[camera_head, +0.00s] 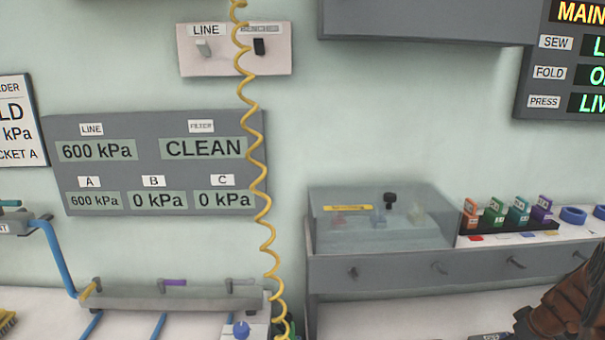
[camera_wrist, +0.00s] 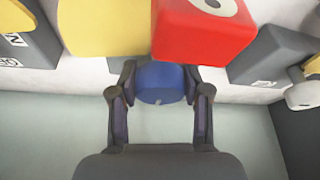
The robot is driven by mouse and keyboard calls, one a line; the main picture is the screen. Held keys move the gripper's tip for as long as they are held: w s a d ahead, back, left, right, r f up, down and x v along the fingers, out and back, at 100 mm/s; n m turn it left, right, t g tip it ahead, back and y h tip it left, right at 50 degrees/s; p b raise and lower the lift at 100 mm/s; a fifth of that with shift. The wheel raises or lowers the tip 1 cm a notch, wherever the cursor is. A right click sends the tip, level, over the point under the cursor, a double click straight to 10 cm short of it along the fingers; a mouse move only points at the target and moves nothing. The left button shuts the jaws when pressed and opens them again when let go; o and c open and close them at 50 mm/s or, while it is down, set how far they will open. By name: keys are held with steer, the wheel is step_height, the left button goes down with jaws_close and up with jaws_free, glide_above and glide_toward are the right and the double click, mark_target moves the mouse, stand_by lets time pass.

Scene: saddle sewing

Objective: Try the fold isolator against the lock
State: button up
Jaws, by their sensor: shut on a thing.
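In the wrist view my gripper (camera_wrist: 160,92) is shut on a blue round knob (camera_wrist: 157,76), one finger on each side. A red block (camera_wrist: 204,27) with a white ring mark sits just beyond the knob, at upper right; it looks like the lock. A yellow block (camera_wrist: 103,24) stands beside it on the left. The knob's far side is hidden, and I cannot tell whether the red block touches it. In the head view, the gripper and this knob are not identifiable. The wall display's FOLD label (camera_head: 549,73) shows, its reading cut off after "O".
In the wrist view, grey labelled boxes stand left (camera_wrist: 27,45) and right (camera_wrist: 272,58). The head view shows a pressure panel (camera_head: 153,185), a hanging yellow coiled hose (camera_head: 268,235), a clear-covered case (camera_head: 380,222) and a rack of coloured tags (camera_head: 505,226). A dark brown object (camera_head: 565,308) fills the lower right.

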steer(key=shift+o, duration=0.2)
steer(key=shift+m+h+b, duration=0.6)
steer(key=shift+m+b, duration=0.35)
steer(key=shift+m, duration=0.45)
stand_by(0.8)
steer(key=o, duration=1.2)
steer(key=shift+r, duration=0.1)
steer(key=shift+r, duration=2.4)
steer(key=shift+f+n+b, duration=0.25)
steer(key=shift+n+b, duration=0.15)
steer(key=shift+b, duration=0.5)
steer(key=shift+r+y, duration=0.15)
steer(key=shift+y, duration=0.15)
